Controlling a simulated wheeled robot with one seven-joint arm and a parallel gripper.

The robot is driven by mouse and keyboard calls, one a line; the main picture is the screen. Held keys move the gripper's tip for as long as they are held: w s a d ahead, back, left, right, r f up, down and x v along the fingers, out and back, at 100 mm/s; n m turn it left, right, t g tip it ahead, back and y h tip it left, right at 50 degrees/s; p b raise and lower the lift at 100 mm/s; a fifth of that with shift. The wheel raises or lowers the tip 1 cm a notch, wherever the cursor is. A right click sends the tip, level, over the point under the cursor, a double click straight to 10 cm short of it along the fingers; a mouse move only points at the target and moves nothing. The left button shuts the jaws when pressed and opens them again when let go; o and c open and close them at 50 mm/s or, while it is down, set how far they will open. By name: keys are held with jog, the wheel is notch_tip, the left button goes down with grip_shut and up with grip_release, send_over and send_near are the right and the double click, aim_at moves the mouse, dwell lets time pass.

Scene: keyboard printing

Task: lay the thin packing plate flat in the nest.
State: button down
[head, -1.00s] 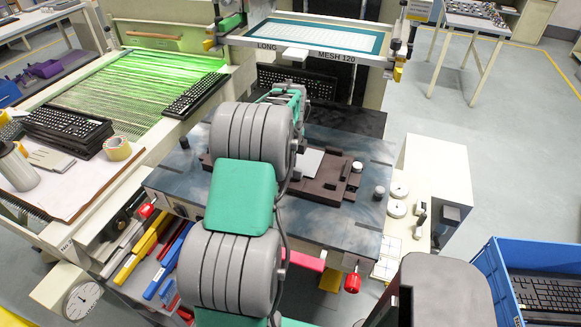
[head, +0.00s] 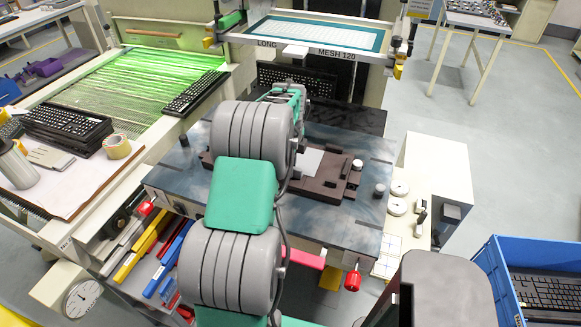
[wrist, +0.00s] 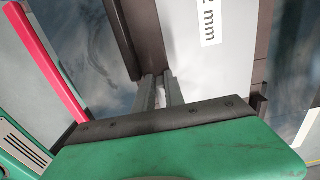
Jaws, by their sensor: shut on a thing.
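The thin packing plate (head: 312,162) is pale grey and shows in the head view at the dark brown nest (head: 333,188), partly hidden by my arm. In the wrist view the plate (wrist: 205,60) carries a white label ending in "2 mm", and dark brown nest walls (wrist: 120,40) show on either side of it. My gripper (wrist: 163,88) is shut on the plate's near edge, with a pale strip between its fingers. In the head view my arm hides the gripper. I cannot tell whether the plate rests fully on the nest floor.
The nest sits on a blue-grey machine table (head: 345,228) with small knobs (head: 380,190) to its right. A screen frame (head: 318,40) stands above and behind. A conveyor (head: 130,90) with keyboards is at left. A blue crate (head: 490,270) stands at lower right.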

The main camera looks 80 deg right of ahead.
jog(key=c, duration=1.3)
grip_release()
jog(key=shift+f, duration=0.1)
jog(key=shift+r+p, duration=2.25)
jog(key=shift+r, duration=1.4)
